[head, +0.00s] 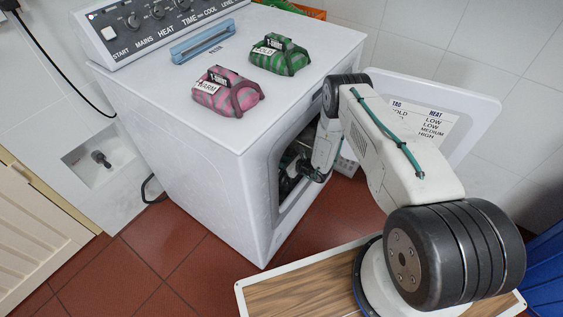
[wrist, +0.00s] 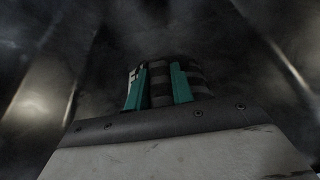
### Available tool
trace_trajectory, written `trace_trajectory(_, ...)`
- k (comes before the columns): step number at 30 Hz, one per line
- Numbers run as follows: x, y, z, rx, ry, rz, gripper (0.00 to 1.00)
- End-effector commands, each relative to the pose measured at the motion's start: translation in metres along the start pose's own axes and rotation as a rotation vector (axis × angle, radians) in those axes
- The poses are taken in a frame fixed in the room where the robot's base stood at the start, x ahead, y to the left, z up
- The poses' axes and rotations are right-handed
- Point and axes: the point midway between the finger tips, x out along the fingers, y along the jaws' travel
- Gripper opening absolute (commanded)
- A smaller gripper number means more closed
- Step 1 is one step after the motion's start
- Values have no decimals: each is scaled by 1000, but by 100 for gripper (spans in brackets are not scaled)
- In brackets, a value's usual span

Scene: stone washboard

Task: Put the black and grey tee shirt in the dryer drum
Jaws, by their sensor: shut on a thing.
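The white dryer (head: 185,140) stands with its front opening showing and its door (head: 470,105) swung open to the right. My arm reaches in through the opening, and my gripper (wrist: 157,88) is inside the dark metal drum (wrist: 245,40). Its teal fingers are shut on the black and grey tee shirt (wrist: 160,84), seen as a striped bundle between and beside the fingers in the wrist view. The shirt's far side is hidden. In the head view the opening's edge and my arm mostly hide the gripper, and the shirt is hard to make out.
A pink and grey bundle (head: 228,92) labelled WARM and a green bundle (head: 278,55) labelled COLD sit on the dryer top near a blue bar (head: 203,41). The open door stands close to my arm's right. Red floor tiles (head: 170,245) are clear at left.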

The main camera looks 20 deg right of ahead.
Motion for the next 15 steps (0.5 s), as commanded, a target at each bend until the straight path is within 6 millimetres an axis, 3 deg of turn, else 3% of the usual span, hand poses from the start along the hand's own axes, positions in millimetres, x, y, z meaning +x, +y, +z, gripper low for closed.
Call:
trace_trajectory(9,1,0,-2,-1,-1,0,0)
trace_trajectory(10,1,0,-2,-1,0,0,29)
trace_trajectory(12,1,0,-2,-1,0,0,45)
trace_trajectory(15,1,0,-2,0,0,0,45)
